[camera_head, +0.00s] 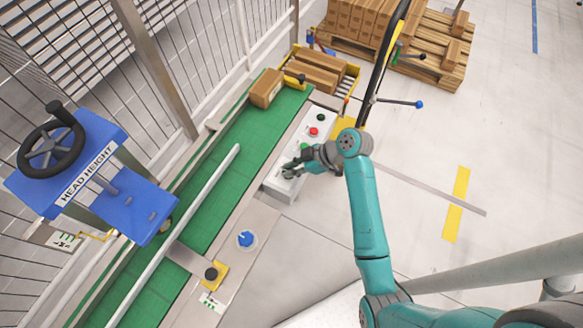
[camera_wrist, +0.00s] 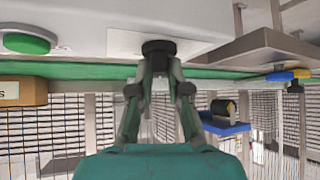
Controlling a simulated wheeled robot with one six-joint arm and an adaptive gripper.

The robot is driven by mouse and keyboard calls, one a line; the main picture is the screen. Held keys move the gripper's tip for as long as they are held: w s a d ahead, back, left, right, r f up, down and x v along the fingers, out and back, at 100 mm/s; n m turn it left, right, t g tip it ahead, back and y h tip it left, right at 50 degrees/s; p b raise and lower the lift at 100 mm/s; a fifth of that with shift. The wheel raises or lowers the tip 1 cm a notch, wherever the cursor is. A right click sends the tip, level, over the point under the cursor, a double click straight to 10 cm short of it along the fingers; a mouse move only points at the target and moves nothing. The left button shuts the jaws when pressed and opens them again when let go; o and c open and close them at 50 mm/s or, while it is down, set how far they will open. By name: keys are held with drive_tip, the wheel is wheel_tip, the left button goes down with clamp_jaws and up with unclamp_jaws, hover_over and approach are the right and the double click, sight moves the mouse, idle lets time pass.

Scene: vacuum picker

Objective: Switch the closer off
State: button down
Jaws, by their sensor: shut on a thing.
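A white control box (camera_head: 273,186) stands beside the green conveyor. Along its top are a black button (camera_head: 321,117), a red button (camera_head: 314,131) and a green button (camera_head: 304,146). My gripper (camera_head: 291,170) is at the near end of this box, past the green button. In the wrist view my gripper (camera_wrist: 158,60) is shut on a black knob (camera_wrist: 158,46) on the white panel. The green button (camera_wrist: 27,43) shows to the left there. The fingers hide part of the knob, and no label naming the closer is readable.
A green conveyor (camera_head: 205,160) with a pale rail (camera_head: 175,235) runs left of the box, carrying a carton (camera_head: 266,88). A blue knob (camera_head: 246,238) and a black knob on yellow (camera_head: 212,274) are nearer. A blue HEAD HEIGHT stand (camera_head: 148,212) is at left. Floor is open at right.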

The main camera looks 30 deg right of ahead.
drive_tip(key=c, duration=1.1)
unclamp_jaws()
drive_tip(key=shift+d+r, duration=0.1)
drive_tip(key=v, duration=1.1)
drive_tip(key=shift+s+d+r, duration=0.15)
drive_tip(key=shift+d+r, duration=0.1)
drive_tip(key=shift+r, duration=0.05)
